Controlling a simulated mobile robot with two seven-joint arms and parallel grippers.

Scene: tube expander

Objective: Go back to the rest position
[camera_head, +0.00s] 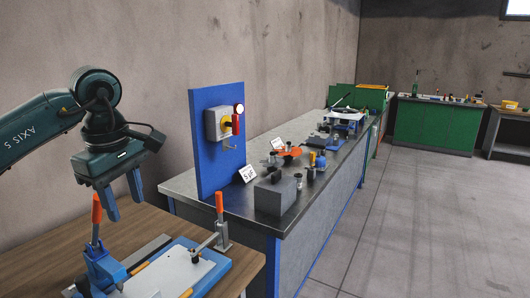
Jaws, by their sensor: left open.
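My left gripper (126,208) hangs from the dark green arm at the left, its blue fingers pointing down. It is open, and I see nothing between its fingers. It is above a blue fixture (222,266) with a light metal plate (180,274) on the wooden table (60,252). An orange-handled clamp (96,222) rises at the fixture's left, close to the fingers in the picture. Another orange-handled clamp (219,208) stands at its right. My right gripper is not in view.
A metal bench (240,205) runs back along the wall, holding a blue panel (210,160) with a switch box (217,123), a grey block (275,195) and several small parts. A green cabinet (430,124) stands at the back. The floor (430,220) at the right is clear.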

